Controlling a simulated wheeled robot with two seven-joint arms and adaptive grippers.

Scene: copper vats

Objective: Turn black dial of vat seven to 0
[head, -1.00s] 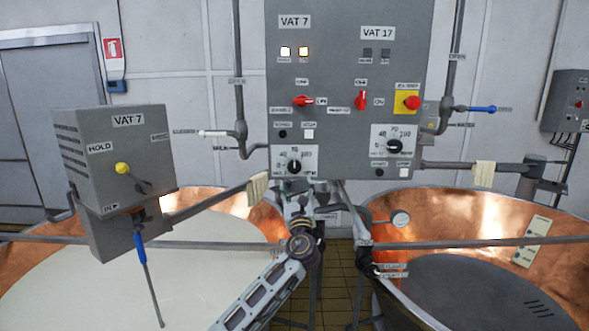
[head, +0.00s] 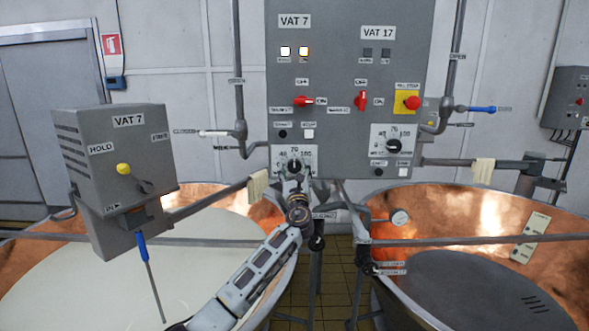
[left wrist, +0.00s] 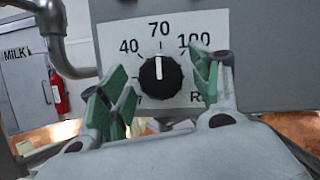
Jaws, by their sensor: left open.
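The black dial of vat seven (head: 295,166) is on the left side of the grey control panel, on a white scale plate. In the left wrist view the black dial (left wrist: 160,76) has its white pointer up, towards the 70 mark. My left gripper (head: 294,182) is just below and in front of it, partly covering the lower plate. In the left wrist view the green-padded fingers of my left gripper (left wrist: 160,90) are open, one on each side of the dial. I cannot tell whether they touch it. The scale's lower marks are partly hidden. My right gripper is out of view.
The control panel (head: 336,60) also carries the vat 17 dial (head: 394,146), red switches and a red stop button (head: 411,103). A grey vat 7 box (head: 112,150) stands left over the milk-filled copper vat. Rails and pipes run below the panel.

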